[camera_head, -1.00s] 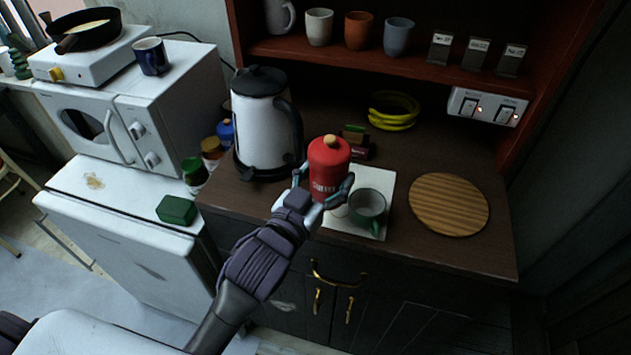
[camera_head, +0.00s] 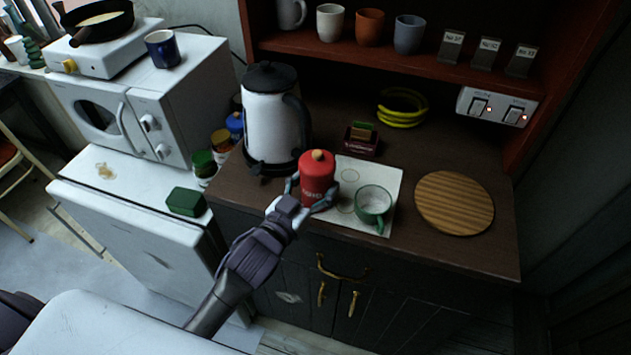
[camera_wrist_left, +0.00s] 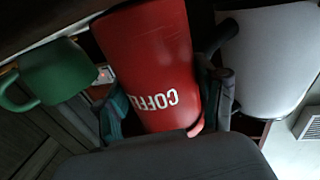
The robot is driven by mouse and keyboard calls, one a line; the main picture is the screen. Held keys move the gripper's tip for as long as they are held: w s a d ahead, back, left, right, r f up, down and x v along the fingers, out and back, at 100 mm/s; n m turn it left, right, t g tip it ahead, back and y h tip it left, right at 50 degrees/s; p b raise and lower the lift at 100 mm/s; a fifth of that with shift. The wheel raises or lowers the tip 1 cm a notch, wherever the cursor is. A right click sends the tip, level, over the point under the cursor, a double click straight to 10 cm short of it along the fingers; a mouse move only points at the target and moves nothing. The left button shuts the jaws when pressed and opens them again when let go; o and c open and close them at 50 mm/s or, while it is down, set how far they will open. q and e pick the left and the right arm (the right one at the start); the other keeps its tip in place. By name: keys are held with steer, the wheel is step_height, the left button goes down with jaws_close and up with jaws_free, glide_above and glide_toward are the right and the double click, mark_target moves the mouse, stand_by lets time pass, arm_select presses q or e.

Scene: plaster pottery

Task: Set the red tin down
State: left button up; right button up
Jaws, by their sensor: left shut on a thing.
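The red tin (camera_head: 318,176) has a red lid with a tan knob and stands upright at the front of the dark counter. Its lettering, "COFFE", shows upside down in the left wrist view (camera_wrist_left: 150,60). My left gripper (camera_head: 309,201) is shut around the tin from the front, one finger on each side. The tin is at the left edge of a pale mat (camera_head: 346,215), between the kettle and a green mug. Its base is partly hidden by the gripper, so I cannot tell whether it touches the surface. My right gripper is not in view.
A green mug (camera_head: 373,206) stands on the mat right of the tin. A white kettle (camera_head: 273,125) stands close behind left. A round wooden board (camera_head: 454,203) lies at the right. A small dark red box (camera_head: 361,141) and yellow bananas (camera_head: 402,108) are behind. Clear counter lies beyond the mat.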

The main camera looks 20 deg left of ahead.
arm_select(q)
steer(key=o, duration=1.2)
steer(key=shift+f, duration=0.1)
steer(key=shift+r, duration=0.2)
steer(key=b+v, duration=0.3)
steer(key=v, duration=0.9)
